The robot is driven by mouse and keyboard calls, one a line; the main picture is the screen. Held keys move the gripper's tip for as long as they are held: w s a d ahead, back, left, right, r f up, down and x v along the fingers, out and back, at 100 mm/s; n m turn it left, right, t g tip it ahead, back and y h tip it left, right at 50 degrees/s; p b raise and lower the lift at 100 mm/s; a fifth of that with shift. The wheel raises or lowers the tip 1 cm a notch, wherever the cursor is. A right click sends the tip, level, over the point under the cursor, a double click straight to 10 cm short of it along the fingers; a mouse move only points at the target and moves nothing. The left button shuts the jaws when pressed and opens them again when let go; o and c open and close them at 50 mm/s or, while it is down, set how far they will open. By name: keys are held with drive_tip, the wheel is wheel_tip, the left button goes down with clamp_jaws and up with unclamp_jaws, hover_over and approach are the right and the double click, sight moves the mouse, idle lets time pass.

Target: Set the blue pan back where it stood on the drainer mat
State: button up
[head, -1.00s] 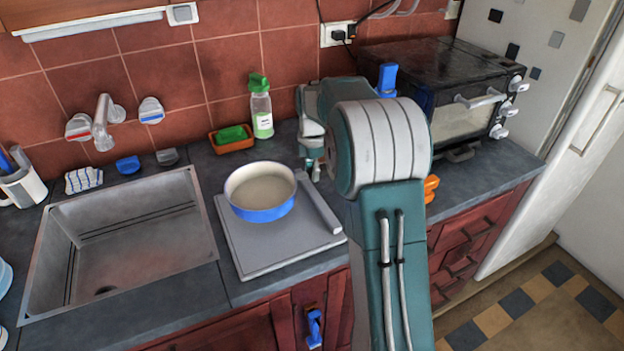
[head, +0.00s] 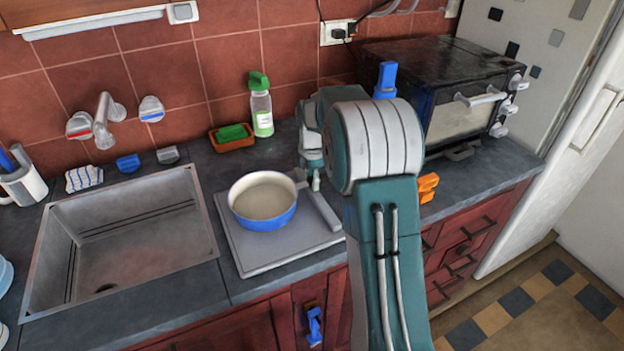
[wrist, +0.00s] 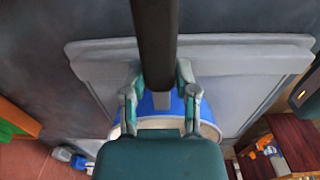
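The blue pan (head: 264,216), cream inside, is upright over the grey drainer mat (head: 250,256) right of the sink. I cannot tell whether its base touches the mat. Its handle (head: 300,178) points right and back, toward my gripper (head: 316,183), which is partly hidden by my arm. In the wrist view, the two fingers of my gripper (wrist: 161,82) close on either side of the dark handle. The pan's blue wall (wrist: 150,104) shows behind them, mostly covered by the gripper body. The mat also shows in the wrist view (wrist: 225,85).
A steel sink (head: 130,250) lies to the left. An orange tray with a green sponge (head: 232,133) and a green-capped bottle (head: 261,108) stand behind. A black oven (head: 440,85) is at the right. An orange object (head: 428,188) is right of my arm.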

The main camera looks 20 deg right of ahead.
drive_tip(key=o, duration=0.3)
drive_tip(key=shift+f, duration=0.4)
drive_tip(key=shift+o, duration=0.2)
drive_tip(key=shift+r, duration=0.1)
wheel_tip(320, 180, up, 13)
drive_tip(key=s+a+r+m+t, duration=0.1)
drive_tip(key=s+a+r+m, duration=0.4)
drive_tip(key=s+r, duration=0.15)
drive_tip(key=s+a+f+m+t, duration=0.1)
drive_tip(key=s+a+m, duration=0.2)
drive_tip(key=s, duration=0.5)
drive_tip(key=s+a+f+m+t, duration=0.2)
drive_tip(key=s+m, duration=0.3)
drive_tip(key=s, duration=0.3)
drive_tip(key=s+a+f+m+t, duration=0.1)
drive_tip(key=s+a+m, duration=0.3)
drive_tip(key=s, duration=0.4)
drive_tip(key=shift+f+m, duration=0.15)
drive_tip(key=shift+m, duration=0.35)
drive_tip(key=shift+s, duration=0.1)
